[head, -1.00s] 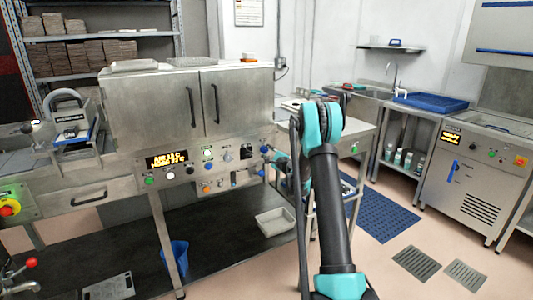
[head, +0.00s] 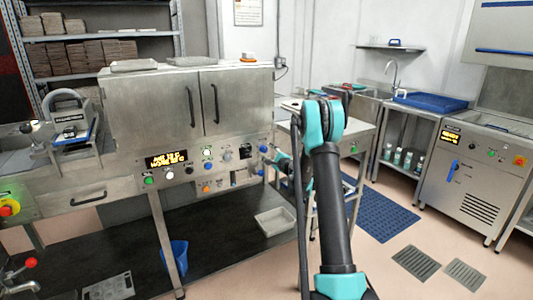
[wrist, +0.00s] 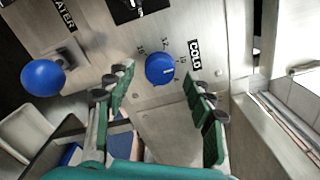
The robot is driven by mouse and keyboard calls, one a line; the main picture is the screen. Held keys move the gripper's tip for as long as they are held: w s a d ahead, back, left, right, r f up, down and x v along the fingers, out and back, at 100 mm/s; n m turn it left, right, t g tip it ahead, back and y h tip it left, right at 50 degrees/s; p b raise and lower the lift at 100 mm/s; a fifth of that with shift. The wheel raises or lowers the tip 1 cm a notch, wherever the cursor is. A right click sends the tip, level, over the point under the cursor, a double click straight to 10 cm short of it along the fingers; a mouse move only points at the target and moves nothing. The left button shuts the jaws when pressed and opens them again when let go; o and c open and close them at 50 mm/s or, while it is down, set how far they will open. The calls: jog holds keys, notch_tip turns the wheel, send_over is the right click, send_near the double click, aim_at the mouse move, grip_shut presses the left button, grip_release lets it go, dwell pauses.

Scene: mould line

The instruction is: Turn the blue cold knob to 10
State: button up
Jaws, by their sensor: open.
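The blue cold knob (wrist: 160,69) sits on the steel panel beside a "COLD" label, with small printed numbers around it. A pale mark shows on its face, but I cannot read its setting for certain. My gripper (wrist: 158,77) is open, with its green-padded fingers either side of the knob in the picture. The fingertips appear close to the panel, and I see no clear contact with the knob. In the head view, my arm reaches the right end of the control panel (head: 228,181), and my gripper is small and partly hidden there.
A blue ball-ended lever (wrist: 43,78) stands out from the panel left of the knob, by a label ending in "ATER". In the head view, a lit display (head: 168,160) and several buttons share the panel. A pale tray (head: 275,221) lies below.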

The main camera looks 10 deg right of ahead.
jog(key=v, duration=1)
jog(key=shift+s, duration=0.25)
jog(key=s+a+r+n+g, duration=0.1)
jog(key=s+a+n+g, duration=0.2)
jog(key=s+a+n, duration=0.5)
jog(key=s+a+r+n+g, duration=0.1)
jog(key=s+n+g, duration=0.25)
jog(key=s, duration=0.85)
jog(key=s+d+f+n+g+h, duration=0.2)
jog(key=s+f, duration=0.1)
jog(key=s, duration=0.7)
jog(key=s+d+f+n+g+h, duration=0.2)
jog(key=s+d+f+n, duration=0.1)
jog(key=s, duration=0.6)
jog(key=s+d+f+n+g+h, duration=0.2)
jog(key=s+d+f+n+h, duration=0.1)
jog(key=s, duration=0.7)
jog(key=shift+s, duration=0.35)
jog(key=shift+c, duration=0.3)
